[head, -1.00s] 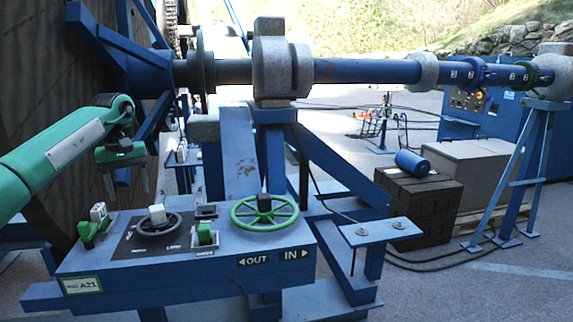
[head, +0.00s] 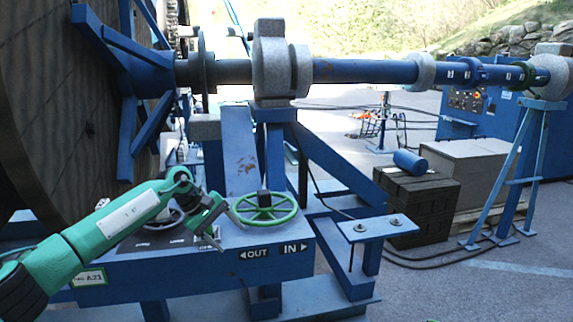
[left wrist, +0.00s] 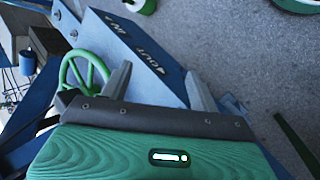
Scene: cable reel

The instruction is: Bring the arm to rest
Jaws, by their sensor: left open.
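My left arm comes in from the lower left in the head view, and my left gripper (head: 229,231) is over the front part of the blue control console (head: 215,265). Its jaws are apart with nothing between them; the two fingers also show in the left wrist view (left wrist: 157,78). The green handwheel (head: 265,219) is just right of the gripper; I cannot tell whether a finger touches it. It also shows in the left wrist view (left wrist: 64,78). The arm hides most of the dark handwheel and the levers at the console's left. My right gripper is out of view.
A large cable reel (head: 50,110) stands at the left, with a blue shaft (head: 365,71) running right from it. A blue bracket plate (head: 379,229) juts out right of the console. Dark crates (head: 415,205) stand farther right.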

